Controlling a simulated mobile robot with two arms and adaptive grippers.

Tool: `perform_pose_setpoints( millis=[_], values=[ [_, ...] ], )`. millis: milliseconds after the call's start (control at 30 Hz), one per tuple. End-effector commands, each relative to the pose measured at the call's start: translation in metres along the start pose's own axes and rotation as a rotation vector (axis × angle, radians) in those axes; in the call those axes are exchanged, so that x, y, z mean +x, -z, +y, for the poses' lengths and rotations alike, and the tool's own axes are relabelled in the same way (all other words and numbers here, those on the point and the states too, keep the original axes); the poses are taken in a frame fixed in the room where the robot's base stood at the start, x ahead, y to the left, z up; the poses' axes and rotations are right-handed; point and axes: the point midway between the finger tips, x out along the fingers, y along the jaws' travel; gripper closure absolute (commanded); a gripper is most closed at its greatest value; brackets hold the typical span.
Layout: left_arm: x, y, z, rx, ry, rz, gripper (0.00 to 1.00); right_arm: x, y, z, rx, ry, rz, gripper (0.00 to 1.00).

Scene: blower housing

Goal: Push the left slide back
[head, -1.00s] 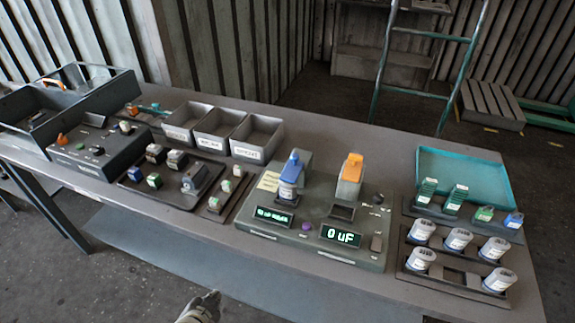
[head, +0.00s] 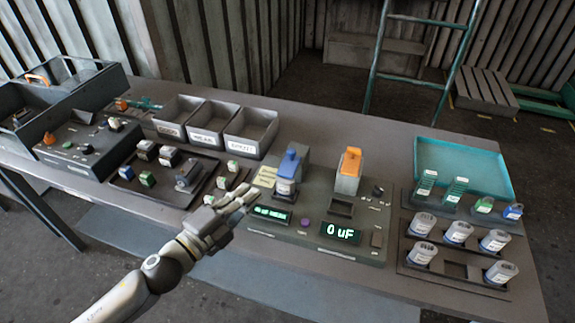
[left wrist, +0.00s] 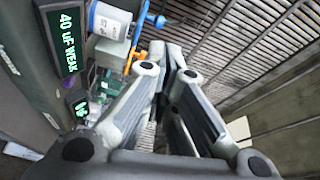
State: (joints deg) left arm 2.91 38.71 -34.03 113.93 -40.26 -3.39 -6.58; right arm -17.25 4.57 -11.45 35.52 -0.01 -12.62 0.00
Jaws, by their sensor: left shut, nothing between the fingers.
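The tester box (head: 262,227) stands on the table with two slides. The left slide (head: 290,160) is blue, and a white-and-blue can (head: 286,187) sits in the place below it. The right slide (head: 351,160) is orange, above an empty slot. My left gripper (head: 246,194) is shut and empty, above the tester's left edge, to the left of the can and apart from it. In the left wrist view its fingers (left wrist: 172,62) are together, with the can (left wrist: 110,20) and blue slide part (left wrist: 143,20) to their upper left. My right gripper is not in view.
The left display (left wrist: 68,42) reads 40 uF WEAK; the right display (head: 341,233) reads 0 uF. Grey bins (head: 249,131) stand behind left. A rack with several cans (head: 458,232) and a teal tray (head: 461,168) are at right.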

Motion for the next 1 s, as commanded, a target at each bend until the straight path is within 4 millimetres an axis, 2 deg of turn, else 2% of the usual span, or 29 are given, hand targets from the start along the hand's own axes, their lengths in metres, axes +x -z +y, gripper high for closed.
perform_pose_setpoints(
  millis=[233, 667, 833, 1000],
  values=[
    [-0.001, 0.018, 0.005, 0.162, -0.031, 0.163, 1.00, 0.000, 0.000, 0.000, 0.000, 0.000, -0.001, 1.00],
    [-0.001, 0.020, 0.006, 0.176, -0.034, 0.181, 1.00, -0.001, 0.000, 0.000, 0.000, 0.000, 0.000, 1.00],
    [0.012, 0.022, 0.004, 0.174, -0.032, 0.180, 1.00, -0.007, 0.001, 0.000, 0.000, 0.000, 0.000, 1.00],
    [0.041, 0.028, 0.003, 0.172, -0.031, 0.180, 1.00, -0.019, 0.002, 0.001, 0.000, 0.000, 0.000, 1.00]
  ],
)
